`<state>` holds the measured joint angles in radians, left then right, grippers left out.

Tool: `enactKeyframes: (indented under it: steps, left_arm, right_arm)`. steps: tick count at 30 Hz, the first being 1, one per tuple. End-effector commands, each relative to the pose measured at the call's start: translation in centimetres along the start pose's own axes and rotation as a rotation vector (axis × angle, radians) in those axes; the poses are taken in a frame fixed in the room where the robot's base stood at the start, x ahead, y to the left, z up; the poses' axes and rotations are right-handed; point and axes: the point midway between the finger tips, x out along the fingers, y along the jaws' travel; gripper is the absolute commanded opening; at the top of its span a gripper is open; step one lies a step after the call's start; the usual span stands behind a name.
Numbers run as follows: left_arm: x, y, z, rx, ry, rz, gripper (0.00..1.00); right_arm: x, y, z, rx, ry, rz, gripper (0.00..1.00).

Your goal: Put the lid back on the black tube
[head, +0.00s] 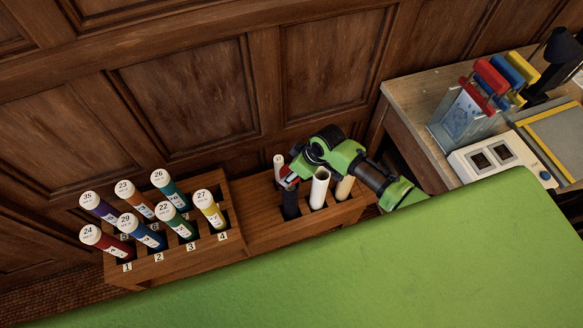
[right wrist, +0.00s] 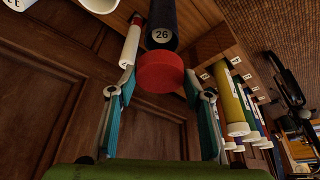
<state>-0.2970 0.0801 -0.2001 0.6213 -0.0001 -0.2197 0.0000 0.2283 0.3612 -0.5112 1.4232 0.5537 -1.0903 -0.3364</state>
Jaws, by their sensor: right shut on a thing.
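The black tube (head: 290,207) stands in a slot of the right wooden rack (head: 262,232). In the right wrist view the black tube (right wrist: 175,14) bears a white round mark reading 26. My right gripper (head: 288,180) is above the black tube. In the right wrist view the fingers of my right gripper (right wrist: 160,84) are shut on the red lid (right wrist: 160,72), at the tube's end. I cannot tell whether the lid touches or sits on the tube. My left gripper is in neither view.
A slim white tube (head: 279,161), a wide white open tube (head: 320,188) and a cream tube (head: 344,188) stand close by. The left wooden rack (head: 150,270) holds several numbered, white-capped tubes.

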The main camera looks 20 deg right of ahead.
Motion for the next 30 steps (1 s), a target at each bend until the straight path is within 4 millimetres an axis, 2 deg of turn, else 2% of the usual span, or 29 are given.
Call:
enactKeyframes:
  steps: [1,9,17,30]
  left_arm:
    - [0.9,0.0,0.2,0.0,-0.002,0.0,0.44]
    - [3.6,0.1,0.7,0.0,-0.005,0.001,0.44]
    - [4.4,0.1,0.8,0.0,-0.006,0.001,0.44]
    - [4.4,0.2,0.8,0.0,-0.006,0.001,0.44]
  right_arm:
    - [0.8,0.0,0.3,0.0,0.0,0.0,0.36]
    - [3.1,0.0,1.3,0.0,-0.001,0.0,0.36]
    - [4.5,0.0,1.9,0.0,-0.001,0.0,0.36]
    - [4.6,0.0,1.9,0.0,0.0,0.0,0.36]
